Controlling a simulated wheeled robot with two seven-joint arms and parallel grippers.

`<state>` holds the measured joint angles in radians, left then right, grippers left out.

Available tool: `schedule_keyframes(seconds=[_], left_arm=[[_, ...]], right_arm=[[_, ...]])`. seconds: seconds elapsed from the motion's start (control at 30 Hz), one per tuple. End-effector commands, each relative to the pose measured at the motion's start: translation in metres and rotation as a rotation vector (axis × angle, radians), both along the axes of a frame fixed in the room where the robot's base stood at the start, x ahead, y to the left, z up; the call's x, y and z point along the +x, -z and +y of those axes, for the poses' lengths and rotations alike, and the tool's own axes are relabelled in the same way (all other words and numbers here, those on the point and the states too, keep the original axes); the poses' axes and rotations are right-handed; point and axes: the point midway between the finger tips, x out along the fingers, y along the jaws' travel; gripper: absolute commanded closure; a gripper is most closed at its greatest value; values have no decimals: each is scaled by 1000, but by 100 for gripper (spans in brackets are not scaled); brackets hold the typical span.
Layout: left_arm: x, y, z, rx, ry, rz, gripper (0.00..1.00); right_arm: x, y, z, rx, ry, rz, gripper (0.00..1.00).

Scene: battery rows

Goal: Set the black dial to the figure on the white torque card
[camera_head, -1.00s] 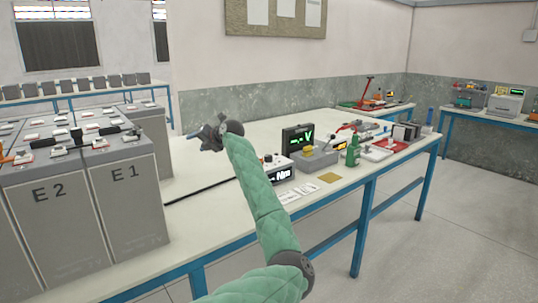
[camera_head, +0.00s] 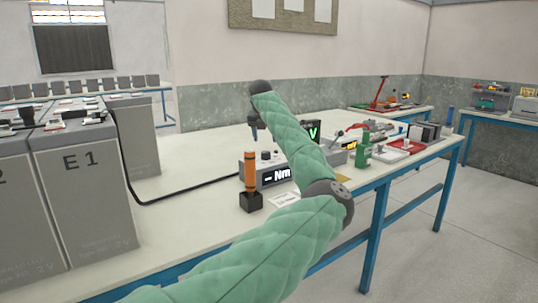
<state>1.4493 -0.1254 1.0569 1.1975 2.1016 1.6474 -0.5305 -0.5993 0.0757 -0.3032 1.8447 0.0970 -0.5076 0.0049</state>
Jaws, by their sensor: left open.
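The black dial (camera_head: 266,155) sits on top of a grey box whose display (camera_head: 275,176) shows dashes and "Nm". A white card (camera_head: 283,200) lies flat on the bench in front of the box, partly hidden by my arm. Its print is too small to read, so I cannot tell whether it is the torque card. My left gripper (camera_head: 254,133) hangs with its fingers down above the bench, just above and left of the dial in the picture. It is open, and I see nothing in it. My right gripper is not in view.
An orange-handled tool (camera_head: 250,172) stands upright in a black holder (camera_head: 250,202) in front of the box. A black cable (camera_head: 170,202) runs across the bench. A green bottle (camera_head: 363,154) and a red tray (camera_head: 408,146) stand to the right. The grey E1 cabinet (camera_head: 88,200) is left.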

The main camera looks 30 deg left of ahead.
Motion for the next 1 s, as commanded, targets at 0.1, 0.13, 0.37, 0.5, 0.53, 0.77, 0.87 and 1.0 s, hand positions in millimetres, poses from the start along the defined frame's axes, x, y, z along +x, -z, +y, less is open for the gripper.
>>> schedule_keyframes(seconds=[0.1, 0.13, 0.37, 0.5, 0.53, 0.77, 0.87, 1.0], left_arm=[[2, 7, 2, 1, -2, 1, 43], [3, 10, 3, 2, -2, 2, 43], [13, 38, 7, 2, 0, 3, 43], [21, 56, 10, 2, -1, 2, 43], [22, 59, 11, 2, -2, 2, 43], [26, 71, 12, 3, -2, 0, 43], [26, 71, 12, 3, -2, 0, 43], [26, 71, 12, 3, -2, 0, 56]], right_arm=[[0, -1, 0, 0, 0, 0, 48], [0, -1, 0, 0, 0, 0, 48], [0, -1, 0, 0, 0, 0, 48], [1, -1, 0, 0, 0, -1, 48], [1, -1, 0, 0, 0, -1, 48], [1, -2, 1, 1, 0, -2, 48], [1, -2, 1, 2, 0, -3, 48], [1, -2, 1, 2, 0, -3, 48]])
